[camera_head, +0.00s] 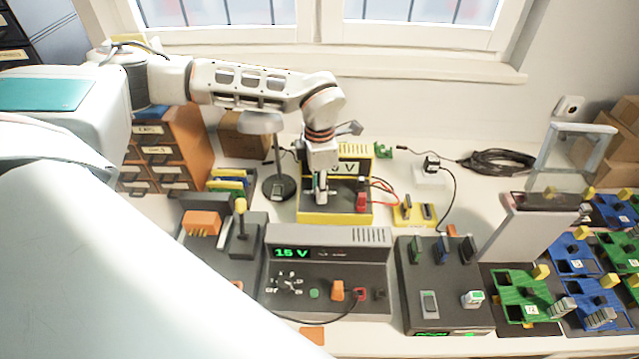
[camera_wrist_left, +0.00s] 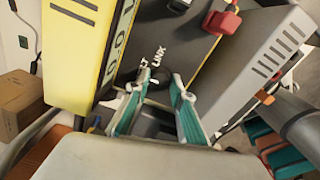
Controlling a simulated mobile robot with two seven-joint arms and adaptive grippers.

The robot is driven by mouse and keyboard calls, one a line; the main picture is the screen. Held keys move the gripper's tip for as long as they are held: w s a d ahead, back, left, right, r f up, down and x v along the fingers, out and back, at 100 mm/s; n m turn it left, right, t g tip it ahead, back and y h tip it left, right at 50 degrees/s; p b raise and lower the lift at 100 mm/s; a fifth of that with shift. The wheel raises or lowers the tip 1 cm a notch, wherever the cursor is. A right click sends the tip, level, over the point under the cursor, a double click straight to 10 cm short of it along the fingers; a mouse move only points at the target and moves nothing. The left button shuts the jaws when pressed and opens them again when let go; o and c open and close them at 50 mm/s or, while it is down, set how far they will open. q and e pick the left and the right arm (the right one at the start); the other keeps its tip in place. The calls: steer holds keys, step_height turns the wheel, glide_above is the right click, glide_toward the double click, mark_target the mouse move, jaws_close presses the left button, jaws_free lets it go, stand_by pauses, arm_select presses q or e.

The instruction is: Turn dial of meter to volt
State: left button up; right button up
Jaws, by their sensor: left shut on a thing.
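The meter (camera_head: 348,217) is a yellow and black box behind the middle of the bench. Its green display (camera_head: 345,167) is partly covered by my left arm in the head view. In the left wrist view the meter's yellow edge (camera_wrist_left: 75,55) and dark face (camera_wrist_left: 170,25) show close up. My left gripper (camera_head: 321,194) points down at the meter's face. In the left wrist view its teal fingers are closed on the small dark dial (camera_wrist_left: 152,85). The dial's pointer is hidden, so its setting cannot be read. My right gripper is not in view.
A grey power supply (camera_head: 325,238) reading "15 V" stands just in front of the meter. A lamp stand (camera_head: 279,187) is close on the left. Red leads (camera_head: 384,187) and a yellow block (camera_head: 413,214) lie on the right. Green and blue boards (camera_head: 527,290) fill the far right.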

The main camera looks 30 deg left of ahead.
arm_select(q)
steer(key=shift+m, duration=0.6)
steer(key=o, duration=1.1)
steer(key=shift+o, duration=0.2)
step_height(320, 180, up, 12)
